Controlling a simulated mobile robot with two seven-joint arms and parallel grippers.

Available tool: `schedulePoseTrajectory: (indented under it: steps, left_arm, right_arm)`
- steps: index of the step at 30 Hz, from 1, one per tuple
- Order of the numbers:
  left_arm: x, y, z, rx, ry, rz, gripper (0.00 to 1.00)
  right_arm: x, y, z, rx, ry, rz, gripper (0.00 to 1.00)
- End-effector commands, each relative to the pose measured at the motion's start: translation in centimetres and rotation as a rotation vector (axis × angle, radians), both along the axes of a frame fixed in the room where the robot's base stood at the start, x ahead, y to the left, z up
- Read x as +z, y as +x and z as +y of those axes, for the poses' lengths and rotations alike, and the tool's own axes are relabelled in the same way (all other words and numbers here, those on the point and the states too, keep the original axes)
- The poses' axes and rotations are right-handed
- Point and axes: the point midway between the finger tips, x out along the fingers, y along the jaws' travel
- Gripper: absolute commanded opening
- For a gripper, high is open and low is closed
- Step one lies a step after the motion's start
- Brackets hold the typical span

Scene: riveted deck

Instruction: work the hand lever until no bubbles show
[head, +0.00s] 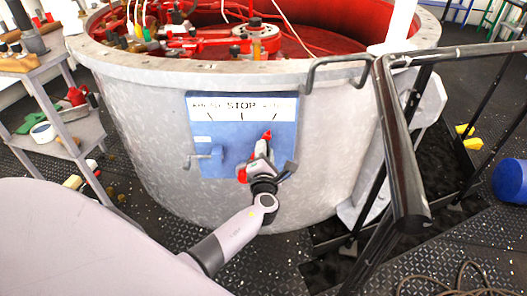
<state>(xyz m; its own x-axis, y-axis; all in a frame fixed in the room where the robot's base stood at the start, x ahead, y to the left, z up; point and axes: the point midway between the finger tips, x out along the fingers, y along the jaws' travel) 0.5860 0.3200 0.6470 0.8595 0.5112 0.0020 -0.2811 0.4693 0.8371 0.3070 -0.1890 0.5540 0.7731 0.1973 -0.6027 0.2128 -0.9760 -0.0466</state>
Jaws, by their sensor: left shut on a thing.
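A blue panel (222,133) is fixed to the side of the large grey round tank (140,115). A white label strip (240,106) with the word STOP and thin pointer lines runs across its top. A red lever (267,135) stands at the right half of the panel, its tip pointing up. My left gripper (262,148) is shut on the red lever and hides most of it. Another red part (242,175) shows just left of the gripper. A small blue crank-like fitting (205,158) sits at the panel's left. I see no bubbles or sight glass. My right gripper is not in view.
A dark metal handrail (400,150) with steps stands close on the right. A shelf trolley (65,130) with loose items stands at the left. Red machinery (220,40) fills the open tank. A blue drum (512,178) and cables (465,280) lie on the right floor.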

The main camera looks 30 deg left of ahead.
Motion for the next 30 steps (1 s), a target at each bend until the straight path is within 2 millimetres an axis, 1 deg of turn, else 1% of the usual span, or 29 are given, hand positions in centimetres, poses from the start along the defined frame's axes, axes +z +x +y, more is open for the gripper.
schedulePoseTrajectory:
  steps: [1, 2, 3, 5, 6, 14, 17, 27, 30]
  left_arm:
    - [0.2, 0.2, -0.5, -0.013, -0.007, -0.004, 0.0]
    - [0.2, 0.2, -0.5, -0.013, -0.008, -0.005, 0.0]
    - [0.2, 0.2, -0.5, -0.013, -0.008, -0.005, 0.32]
    - [0.2, 0.2, -0.4, -0.012, -0.007, -0.004, 0.51]
    - [0.1, 0.2, -0.4, -0.011, -0.006, -0.003, 0.54]
    - [0.0, 0.0, -0.2, -0.005, -0.004, -0.002, 0.54]
    - [0.0, -0.5, -0.4, -0.005, -0.003, 0.001, 0.54]
    - [0.2, -4.7, -3.1, -0.009, -0.005, 0.0, 0.54]
    - [0.1, -5.6, -3.6, -0.008, -0.005, -0.001, 0.54]
  right_arm:
    - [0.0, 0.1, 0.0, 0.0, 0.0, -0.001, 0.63]
    - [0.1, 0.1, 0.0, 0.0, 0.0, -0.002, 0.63]
    - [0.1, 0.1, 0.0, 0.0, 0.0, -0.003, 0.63]
    - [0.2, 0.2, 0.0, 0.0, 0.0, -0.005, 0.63]
    - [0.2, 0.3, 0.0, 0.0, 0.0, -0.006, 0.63]
    - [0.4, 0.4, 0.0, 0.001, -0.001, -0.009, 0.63]
    - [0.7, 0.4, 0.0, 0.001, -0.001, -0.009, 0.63]
    - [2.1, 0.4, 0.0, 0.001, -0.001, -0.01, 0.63]
    - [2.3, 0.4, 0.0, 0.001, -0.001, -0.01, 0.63]
